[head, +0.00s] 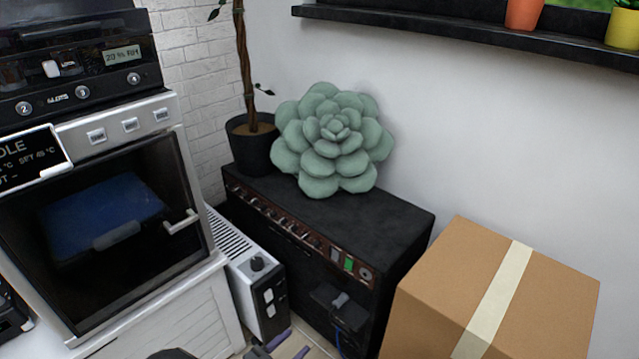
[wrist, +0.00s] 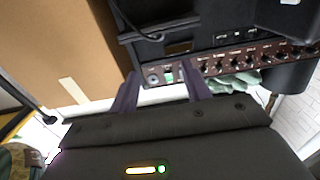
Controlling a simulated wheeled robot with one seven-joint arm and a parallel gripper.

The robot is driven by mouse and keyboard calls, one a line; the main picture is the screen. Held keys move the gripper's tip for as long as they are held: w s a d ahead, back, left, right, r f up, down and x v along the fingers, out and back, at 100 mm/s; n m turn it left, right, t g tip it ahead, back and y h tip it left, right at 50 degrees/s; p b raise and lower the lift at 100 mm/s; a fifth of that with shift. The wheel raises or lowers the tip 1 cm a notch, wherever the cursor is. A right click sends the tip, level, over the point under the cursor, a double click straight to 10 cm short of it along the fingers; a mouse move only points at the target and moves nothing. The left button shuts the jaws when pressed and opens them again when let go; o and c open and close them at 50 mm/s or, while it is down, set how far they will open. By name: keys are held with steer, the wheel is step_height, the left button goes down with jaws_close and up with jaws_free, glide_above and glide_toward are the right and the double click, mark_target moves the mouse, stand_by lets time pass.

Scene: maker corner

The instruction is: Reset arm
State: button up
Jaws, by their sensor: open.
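My gripper (head: 287,348) only just shows at the bottom edge of the head view, as purple fingertips over the floor. In the wrist view its two purple fingers (wrist: 160,88) stand apart with nothing held between them. The gripper is open and empty. In the wrist view the black amplifier (wrist: 210,42) lies beyond the fingertips, with its knob panel at the right. In the head view the same amplifier (head: 400,222) stands against the wall, to the right of and above the fingertips. Most of my arm is out of the head view.
A taped cardboard box (head: 430,285) stands at the right. A white heater (head: 262,285) stands between the amplifier and the oven-like machine (head: 190,165). A green succulent-shaped cushion (head: 333,140) and a potted plant (head: 250,150) sit on the amplifier. A dark shelf (head: 450,30) crosses the wall above.

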steer(key=w+d+r+n+g+y+p, duration=0.1)
steer(key=w+d+r+g+y+p, duration=0.25)
steer(key=w+r+y, duration=0.6)
steer(key=w+d+r+n+g+p, duration=0.1)
steer(key=w+d+r+n+g, duration=0.15)
steer(key=w+d+r, duration=0.35)
steer(key=s+d+r+n+g+y+p, duration=0.1)
steer(key=s+d+r+n+g+p, duration=0.15)
steer(key=s+d+r, duration=0.6)
steer(key=s+d+r+n+g+y+p, duration=0.1)
steer(key=s+d+r+n+g, duration=0.3)
steer(key=s+d, duration=0.7)
step_height(320, 180, up, 39)
steer(key=s+a+m+p, duration=0.1)
steer(key=a+m+p, duration=0.1)
steer(key=p, duration=3.5)
steer(key=shift+a+t+p, duration=0.4)
steer(key=shift+a+t, duration=0.05)
steer(key=shift+f+h, duration=0.1)
steer(key=shift+h, duration=0.15)
